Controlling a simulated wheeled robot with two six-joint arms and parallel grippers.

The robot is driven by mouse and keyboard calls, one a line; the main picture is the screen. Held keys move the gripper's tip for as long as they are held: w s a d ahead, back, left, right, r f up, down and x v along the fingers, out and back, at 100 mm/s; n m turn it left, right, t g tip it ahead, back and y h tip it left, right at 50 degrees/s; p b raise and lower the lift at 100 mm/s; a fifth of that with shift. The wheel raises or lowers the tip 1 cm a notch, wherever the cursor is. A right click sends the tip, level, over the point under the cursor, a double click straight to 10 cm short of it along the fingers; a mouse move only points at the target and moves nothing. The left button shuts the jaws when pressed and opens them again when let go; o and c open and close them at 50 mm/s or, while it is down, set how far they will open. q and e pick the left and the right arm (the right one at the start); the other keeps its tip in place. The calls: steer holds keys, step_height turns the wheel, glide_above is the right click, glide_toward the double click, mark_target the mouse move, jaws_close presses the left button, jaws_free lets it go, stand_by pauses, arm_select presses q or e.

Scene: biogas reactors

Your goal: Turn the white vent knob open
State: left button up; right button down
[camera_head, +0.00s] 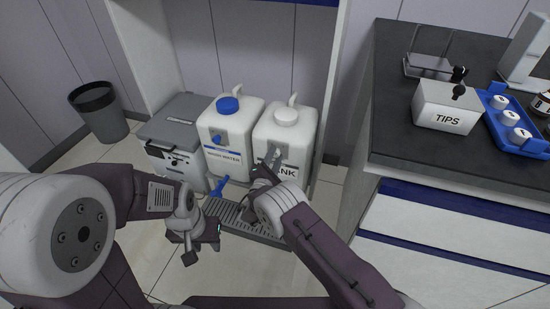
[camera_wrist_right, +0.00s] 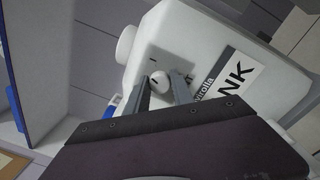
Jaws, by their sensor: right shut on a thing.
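The white vent knob (camera_wrist_right: 160,82) is small and round, on the front face of the white jug (camera_wrist_right: 195,40) whose label shows the letters "NK". My right gripper (camera_wrist_right: 162,90) has its two grey fingers on either side of the knob and is shut on it. In the head view the same white-capped jug (camera_head: 291,130) stands on the right, and my right gripper (camera_head: 264,178) reaches its front. The knob is hidden there by the gripper and wrist. My left gripper (camera_head: 201,238) hangs in front of the jugs, away from them, and its finger gap is unclear.
A blue-capped jug (camera_head: 231,127) with a blue knob and a grey box (camera_head: 177,133) stand to the left. A blue tap (camera_head: 219,186) sits above a slotted drip tray (camera_head: 231,215). A dark counter (camera_head: 390,125) is on the right. A bin (camera_head: 100,113) stands far left.

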steer(key=m+b, duration=0.1)
steer(key=m, duration=0.3)
steer(key=shift+m, duration=0.7)
steer(key=c, duration=1.1)
jaws_free()
steer(key=p+v, duration=0.4)
steer(key=v, duration=0.5)
steer(key=shift+a+f, duration=0.1)
steer(key=shift+a, duration=0.05)
